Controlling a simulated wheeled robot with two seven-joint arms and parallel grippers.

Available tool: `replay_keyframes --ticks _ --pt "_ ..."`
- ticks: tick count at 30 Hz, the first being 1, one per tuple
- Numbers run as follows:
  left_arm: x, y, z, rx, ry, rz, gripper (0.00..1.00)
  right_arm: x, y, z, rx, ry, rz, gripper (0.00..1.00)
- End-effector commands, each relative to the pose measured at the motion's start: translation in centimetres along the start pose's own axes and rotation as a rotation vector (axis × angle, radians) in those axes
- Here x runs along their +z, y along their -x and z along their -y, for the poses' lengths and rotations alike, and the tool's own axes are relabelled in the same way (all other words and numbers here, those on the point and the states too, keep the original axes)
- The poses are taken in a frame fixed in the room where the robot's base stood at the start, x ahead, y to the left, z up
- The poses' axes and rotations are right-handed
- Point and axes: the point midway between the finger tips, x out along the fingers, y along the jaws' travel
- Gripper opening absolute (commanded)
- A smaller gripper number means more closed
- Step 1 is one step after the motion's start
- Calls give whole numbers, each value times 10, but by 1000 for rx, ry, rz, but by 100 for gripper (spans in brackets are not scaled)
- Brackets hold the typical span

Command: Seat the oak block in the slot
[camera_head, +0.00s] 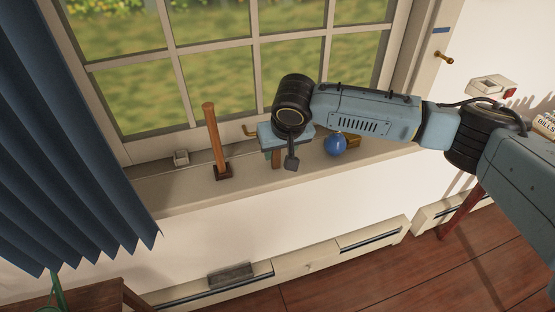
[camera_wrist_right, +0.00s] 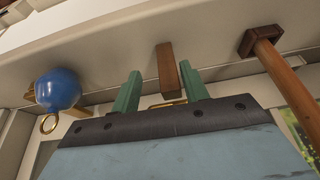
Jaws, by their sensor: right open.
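A brown wooden block (camera_wrist_right: 167,72), which looks like the oak block, stands on the window sill. My right gripper (camera_wrist_right: 159,69) is open, with its two green fingers to either side of the block's near end. The block sits closer to the right-hand finger, and I cannot tell whether they touch. In the head view my right gripper (camera_head: 272,151) is over the sill, and the block (camera_head: 276,160) shows below it, mostly hidden. I cannot make out a slot. My left gripper is not in view.
A blue ball (camera_head: 335,145) with a brass ring rests right of the gripper, with a yellowish wooden piece (camera_head: 352,142) behind it. The window is close behind.

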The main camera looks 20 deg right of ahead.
Motion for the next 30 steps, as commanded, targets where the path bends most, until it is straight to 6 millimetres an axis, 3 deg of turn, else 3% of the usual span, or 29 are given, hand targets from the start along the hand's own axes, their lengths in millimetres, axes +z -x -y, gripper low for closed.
replay_keyframes --ticks 1,9,19,30 --pt "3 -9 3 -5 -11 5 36 3 -8 0 -1 0 -1 45" --pt "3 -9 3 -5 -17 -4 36 4 -9 0 -1 0 -1 43" --pt "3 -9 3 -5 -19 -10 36 4 -11 0 0 0 0 0" --pt "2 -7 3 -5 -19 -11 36 4 -9 0 0 0 1 0"
